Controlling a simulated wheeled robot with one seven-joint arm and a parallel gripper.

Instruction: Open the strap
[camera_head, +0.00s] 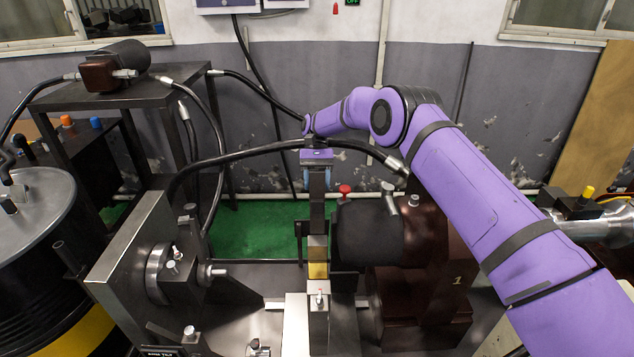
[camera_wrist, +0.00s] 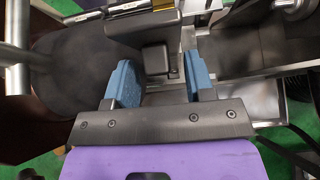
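The likely strap is a dark upright bar (camera_head: 317,210) on the fixture, with a brass-coloured block (camera_head: 317,270) at its near end. In the wrist view a dark block (camera_wrist: 143,28) with a small square piece (camera_wrist: 155,57) shows there. My gripper (camera_head: 317,180) is at the far end of the bar, its blue fingertips apart. In the wrist view my gripper (camera_wrist: 160,80) is open, one finger on each side of a gap below the square piece. Nothing is visibly held. I cannot tell whether the fingers touch the bar.
A grey steel plate (camera_head: 128,255) with a hub stands on the left. A black hose (camera_head: 240,158) arches just behind my gripper. A drum (camera_head: 40,270) is at far left.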

